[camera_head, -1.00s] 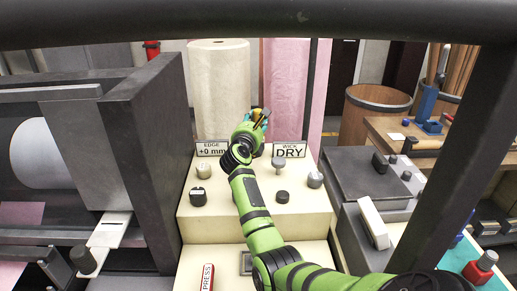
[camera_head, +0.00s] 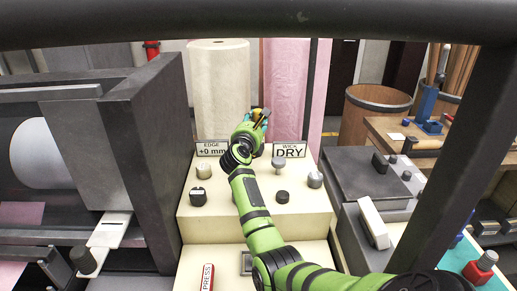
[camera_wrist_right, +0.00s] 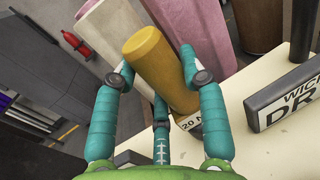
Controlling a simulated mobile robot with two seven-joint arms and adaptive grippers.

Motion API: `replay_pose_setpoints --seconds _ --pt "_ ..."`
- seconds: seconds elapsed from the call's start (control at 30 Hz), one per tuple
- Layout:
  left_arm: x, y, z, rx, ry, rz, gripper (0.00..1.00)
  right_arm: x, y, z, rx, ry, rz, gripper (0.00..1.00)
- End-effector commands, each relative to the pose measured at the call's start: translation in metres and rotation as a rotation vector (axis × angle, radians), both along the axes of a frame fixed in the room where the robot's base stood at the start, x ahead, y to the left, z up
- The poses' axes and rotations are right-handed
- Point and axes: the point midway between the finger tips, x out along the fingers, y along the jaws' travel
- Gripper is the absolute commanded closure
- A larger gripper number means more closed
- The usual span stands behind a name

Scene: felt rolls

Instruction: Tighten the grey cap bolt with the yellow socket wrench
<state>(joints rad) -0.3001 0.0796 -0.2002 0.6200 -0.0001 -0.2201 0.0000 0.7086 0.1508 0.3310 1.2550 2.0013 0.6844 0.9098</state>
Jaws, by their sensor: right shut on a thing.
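The yellow socket wrench (camera_wrist_right: 160,62) is between the teal fingers of my right gripper (camera_wrist_right: 163,78), its thick rounded yellow end toward the wrist camera. In the head view the right gripper (camera_head: 262,117) is over the back of the cream console, and a little of the yellow wrench (camera_head: 257,114) shows between its fingers. It is shut on the wrench. The grey cap bolt cannot be made out; the wrench and gripper cover the area around the wrench's far end. My left gripper is not in view.
The cream console (camera_head: 300,222) bears several knobs, an "EDGE +0 mm" sign (camera_head: 212,149) and a "WICK DRY" sign (camera_head: 289,151) close to the gripper. Cream (camera_head: 219,85) and pink (camera_head: 284,95) felt rolls stand behind. A dark machine frame (camera_head: 150,150) flanks the left.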

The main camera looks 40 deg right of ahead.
Motion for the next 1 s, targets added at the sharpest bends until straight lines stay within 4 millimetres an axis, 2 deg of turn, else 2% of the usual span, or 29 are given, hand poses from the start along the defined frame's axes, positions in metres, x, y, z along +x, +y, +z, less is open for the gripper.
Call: replay_pose_setpoints --seconds 0.07,0.23,1.0 --pt "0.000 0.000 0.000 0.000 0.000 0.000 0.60 0.000 0.000 -0.004 0.006 0.005 -0.001 1.00" --pt "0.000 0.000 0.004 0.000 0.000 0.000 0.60 0.000 0.000 0.001 0.005 0.005 -0.001 1.00" --pt "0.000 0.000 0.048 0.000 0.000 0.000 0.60 0.000 0.000 0.053 0.000 -0.001 0.000 1.00"
